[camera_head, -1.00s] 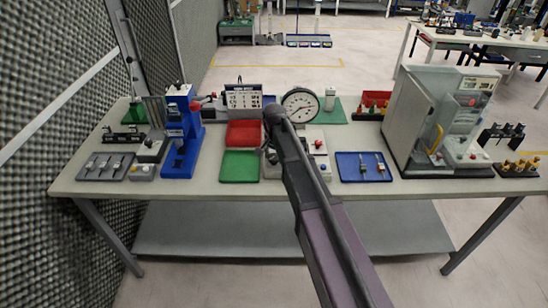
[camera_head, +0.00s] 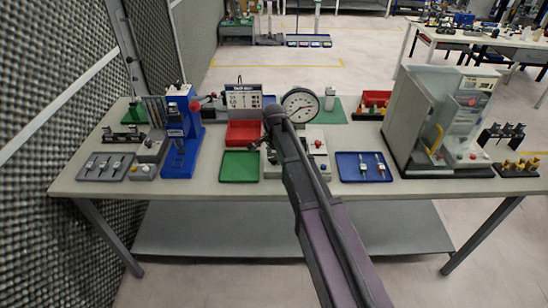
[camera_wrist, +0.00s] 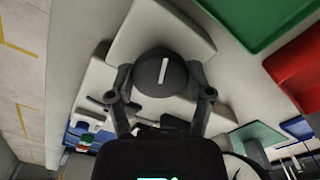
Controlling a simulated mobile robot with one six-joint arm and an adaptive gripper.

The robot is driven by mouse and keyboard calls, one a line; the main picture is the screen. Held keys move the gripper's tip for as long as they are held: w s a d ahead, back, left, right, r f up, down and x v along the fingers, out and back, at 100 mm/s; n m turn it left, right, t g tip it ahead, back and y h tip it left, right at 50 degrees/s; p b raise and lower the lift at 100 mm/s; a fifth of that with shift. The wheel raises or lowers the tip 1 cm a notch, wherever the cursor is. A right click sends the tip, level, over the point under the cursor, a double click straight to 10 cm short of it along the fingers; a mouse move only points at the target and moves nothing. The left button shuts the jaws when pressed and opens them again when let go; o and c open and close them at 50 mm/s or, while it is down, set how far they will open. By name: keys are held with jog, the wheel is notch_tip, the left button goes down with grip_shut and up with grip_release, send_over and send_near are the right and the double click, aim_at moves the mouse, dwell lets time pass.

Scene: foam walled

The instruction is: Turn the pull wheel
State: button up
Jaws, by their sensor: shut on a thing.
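The pull wheel (camera_wrist: 165,70) is a dark round knob with a white line across its face, on a pale grey block, in the wrist view. The white line stands nearly upright in that picture. My gripper (camera_wrist: 161,92) has one finger at each side of the knob and is shut on it. In the head view my gripper (camera_head: 268,149) is low over the middle of the bench, partly behind my arm. The wheel cannot be made out there.
A dial gauge (camera_head: 300,104) stands behind the gripper. A green tray (camera_head: 239,166) and a red tray (camera_head: 243,132) lie to its left. A blue tray (camera_head: 364,167) with small parts lies to the right. A blue press (camera_head: 180,140) and a grey machine (camera_head: 416,115) stand farther out.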

aim_at(274, 156)
jog(key=o, duration=1.1)
jog(key=shift+o, duration=0.2)
jog(key=shift+n, duration=0.3)
jog(key=n, duration=0.6)
jog(key=shift+n, duration=0.3)
jog(key=n, duration=0.3)
jog(key=shift+n, duration=0.4)
jog(key=n, duration=0.3)
jog(key=shift+n, duration=0.4)
notch_tip(274, 156, up, 14)
jog(key=p, duration=1.4)
jog(key=s+d+f+m+b, duration=0.2)
jog(key=s+d+f+b, duration=0.5)
jog(key=s, duration=0.4)
jog(key=s+d+f+m+b, duration=0.2)
jog(key=s+d+f+b, duration=0.5)
jog(key=s+d, duration=0.3)
jog(key=shift+s+f+b, duration=0.35)
jog(key=shift+s+f, duration=0.05)
jog(key=shift+s, duration=0.45)
